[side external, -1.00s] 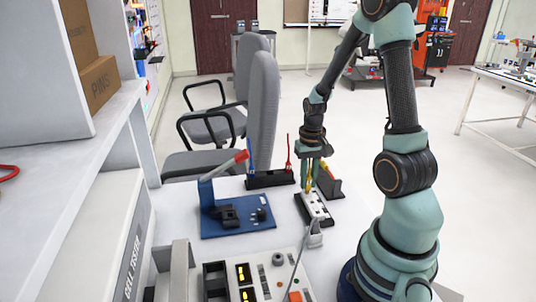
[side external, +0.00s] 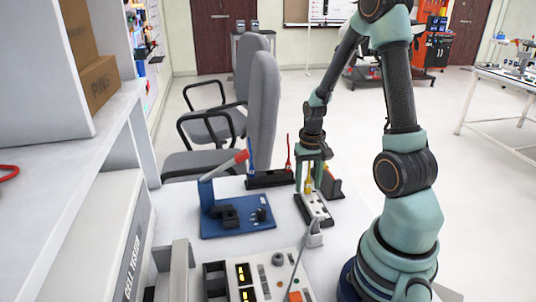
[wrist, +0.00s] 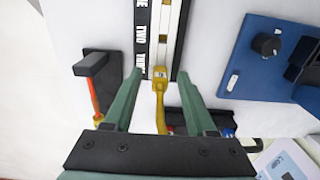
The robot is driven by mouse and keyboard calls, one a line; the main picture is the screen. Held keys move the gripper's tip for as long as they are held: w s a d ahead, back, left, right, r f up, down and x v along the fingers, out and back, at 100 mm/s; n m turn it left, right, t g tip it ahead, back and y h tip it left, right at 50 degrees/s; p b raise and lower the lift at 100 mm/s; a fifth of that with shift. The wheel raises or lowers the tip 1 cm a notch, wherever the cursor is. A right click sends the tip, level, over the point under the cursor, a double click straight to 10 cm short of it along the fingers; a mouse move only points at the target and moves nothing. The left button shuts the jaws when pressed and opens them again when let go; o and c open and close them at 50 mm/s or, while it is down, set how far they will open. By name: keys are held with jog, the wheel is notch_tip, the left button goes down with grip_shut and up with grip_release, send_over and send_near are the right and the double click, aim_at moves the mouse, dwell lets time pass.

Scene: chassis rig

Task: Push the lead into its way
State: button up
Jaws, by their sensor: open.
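The yellow lead (wrist: 160,88) stands at the near end of the white-topped black block (wrist: 160,32) in the wrist view. Its plug end meets the block's pale strip, and its cord runs down between my fingers. How deep the plug sits cannot be told. The block has black labels, with "TWO" readable. My gripper (wrist: 157,76) is open, one finger on each side of the lead with clear gaps. In the side view my gripper (side external: 311,178) is over the far end of the block (side external: 316,209), with the yellow lead (side external: 308,184) upright between the fingers.
A black rack (side external: 268,179) with a red and a blue lead stands behind. A black holder (wrist: 93,66) with an orange-handled tool is left of my fingers in the wrist view. A blue fixture (side external: 238,228) is left of the block, and a grey-white panel (side external: 262,277) is nearer the camera.

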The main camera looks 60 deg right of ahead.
aim_at(308, 180)
notch_tip(308, 180, up, 12)
dwell(0.5)
jog(key=w+a+r+n+t, duration=0.1)
jog(key=a+r+n, duration=0.3)
jog(key=a, duration=0.6)
jog(key=w+a+r+n+t, duration=0.1)
jog(key=a+r+n+t, duration=0.3)
jog(key=a, duration=0.6)
jog(key=shift+r+n+t, duration=0.3)
jog(key=shift+r+n, duration=0.05)
jog(key=shift+n, duration=0.15)
